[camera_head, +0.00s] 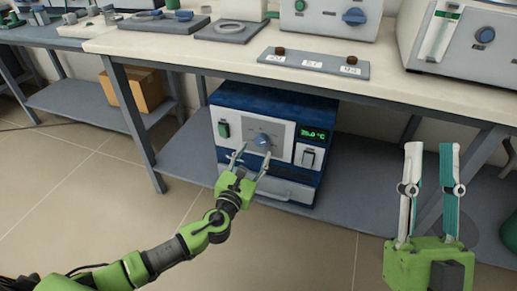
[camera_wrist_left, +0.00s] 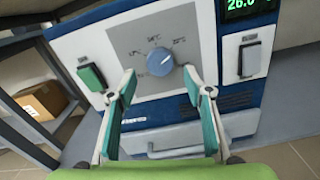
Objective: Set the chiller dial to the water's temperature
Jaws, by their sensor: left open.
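The chiller is a blue box with a white front (camera_head: 282,178) on the shelf under the bench. Its round blue dial (camera_head: 263,140) sits on a grey scale plate, also large in the left wrist view (camera_wrist_left: 160,62). The small temperature marks and the dial's pointer are hard to read. The green display (camera_head: 314,134) reads about 26.0 °C. My left gripper (camera_head: 254,156) is open just in front of the dial, its fingers either side and slightly below it in the wrist view; contact cannot be told. My right gripper (camera_head: 431,148) is open and empty at the right.
The chiller front has a green switch (camera_wrist_left: 91,77) at left, a white rocker switch (camera_wrist_left: 240,66) at right and a handle below. The bench edge (camera_head: 300,97) overhangs it. A cardboard box (camera_head: 143,90) is on the left shelf. Instruments (camera_head: 325,18) stand on the bench. The floor in front is clear.

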